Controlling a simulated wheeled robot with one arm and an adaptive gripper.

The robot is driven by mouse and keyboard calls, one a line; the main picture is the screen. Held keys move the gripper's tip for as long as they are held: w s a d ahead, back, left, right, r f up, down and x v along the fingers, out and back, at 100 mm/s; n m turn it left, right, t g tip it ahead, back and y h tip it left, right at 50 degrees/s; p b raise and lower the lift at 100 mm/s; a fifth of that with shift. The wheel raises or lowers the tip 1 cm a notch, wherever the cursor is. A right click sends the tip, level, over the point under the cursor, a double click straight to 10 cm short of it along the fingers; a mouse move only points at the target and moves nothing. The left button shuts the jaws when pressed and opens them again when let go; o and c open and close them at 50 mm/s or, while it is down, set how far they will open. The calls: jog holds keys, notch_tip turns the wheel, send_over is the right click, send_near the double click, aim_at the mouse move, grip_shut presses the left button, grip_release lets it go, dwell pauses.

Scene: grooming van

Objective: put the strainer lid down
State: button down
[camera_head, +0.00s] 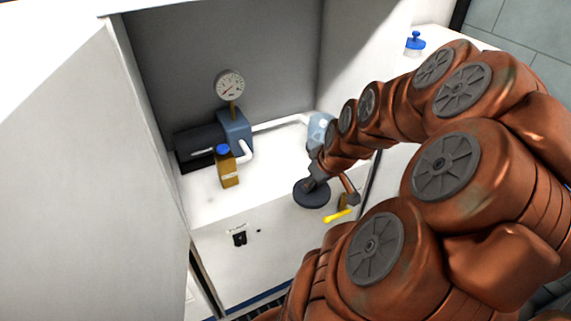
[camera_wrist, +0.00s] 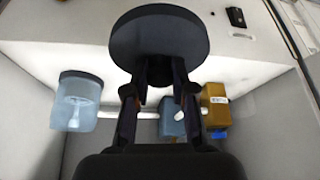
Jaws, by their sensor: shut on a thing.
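The strainer lid, a dark grey round disc (camera_head: 312,194), is held by my gripper (camera_head: 318,178) at the front edge of the white counter. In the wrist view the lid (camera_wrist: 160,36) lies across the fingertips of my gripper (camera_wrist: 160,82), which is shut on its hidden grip. I cannot tell whether the lid touches the counter. A clear bluish strainer bowl (camera_wrist: 76,108) with a dark rim stands at the left in the wrist view. In the head view the bowl (camera_head: 319,127) shows behind my wrist, partly hidden.
A blue and black pump (camera_head: 236,130) with a pressure gauge (camera_head: 230,86) stands at the back of the alcove. A yellow handle (camera_head: 338,215) is right of the lid. Counter (camera_head: 262,200) left of the lid is clear.

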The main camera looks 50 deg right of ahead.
jog(key=w+d, duration=0.1)
jog(key=w, duration=0.3)
jog(key=w+d+f+p, duration=0.1)
jog(key=w+d, duration=0.1)
jog(key=w, duration=0.3)
jog(key=w+d+p, duration=0.1)
jog(key=w+d, duration=0.1)
jog(key=w, duration=0.2)
jog(key=shift+w+d+f, duration=0.1)
jog(key=shift+w+f, duration=0.1)
jog(key=shift+w, duration=0.05)
jog(key=shift+f+p, duration=0.3)
jog(key=shift+f, duration=1.4)
jog(key=shift+f, duration=0.2)
jog(key=c, duration=1)
grip_release()
jog(key=shift+o, duration=0.2)
jog(key=shift+r, duration=0.1)
